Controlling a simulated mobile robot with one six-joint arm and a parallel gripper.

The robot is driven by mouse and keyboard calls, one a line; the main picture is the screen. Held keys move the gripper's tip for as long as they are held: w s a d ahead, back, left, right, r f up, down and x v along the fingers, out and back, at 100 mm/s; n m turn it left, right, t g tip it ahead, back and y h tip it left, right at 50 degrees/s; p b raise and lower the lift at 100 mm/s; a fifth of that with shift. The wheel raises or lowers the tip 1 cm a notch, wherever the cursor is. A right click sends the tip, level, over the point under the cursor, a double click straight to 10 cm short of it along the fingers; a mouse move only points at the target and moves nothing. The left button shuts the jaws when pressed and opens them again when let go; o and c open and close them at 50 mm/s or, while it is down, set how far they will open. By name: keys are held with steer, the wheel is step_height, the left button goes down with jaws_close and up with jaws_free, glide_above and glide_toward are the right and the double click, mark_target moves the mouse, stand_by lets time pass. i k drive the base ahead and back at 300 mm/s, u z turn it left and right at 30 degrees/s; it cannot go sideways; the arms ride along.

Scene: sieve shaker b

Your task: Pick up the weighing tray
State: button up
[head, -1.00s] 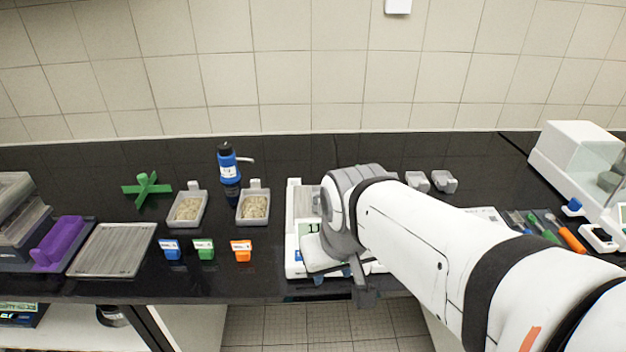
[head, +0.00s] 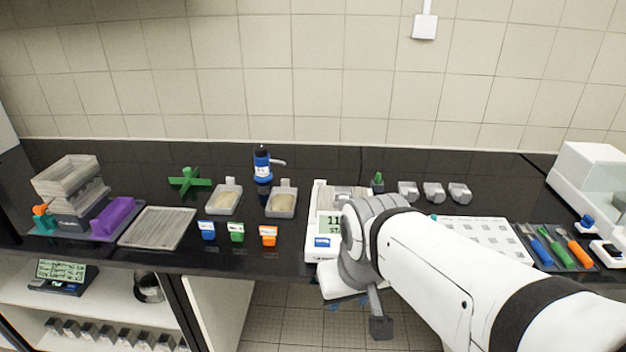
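Two grey handled trays with pale grainy material stand on the black bench, a left one (head: 215,210) and a right one (head: 272,212). A white balance (head: 313,235) with a lit display stands right of them. A grey tray-like piece (head: 345,192) shows on top of it, partly behind my wrist. I cannot tell for certain which of these is the weighing tray. My gripper (head: 379,325) is mostly hidden by my wrist. One dark grey finger part shows in front of the bench's front edge. Its opening and anything in it are hidden.
Blue (head: 207,230), green (head: 236,232) and orange (head: 268,236) labelled blocks stand in front of the trays. A blue bottle (head: 262,165) and a green cross (head: 189,181) stand behind. A ribbed flat plate (head: 158,228) lies left. Tools (head: 556,250) lie right.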

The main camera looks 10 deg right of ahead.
mark_target(342, 194)
steer(key=i, duration=0.9)
steer(key=z, duration=0.05)
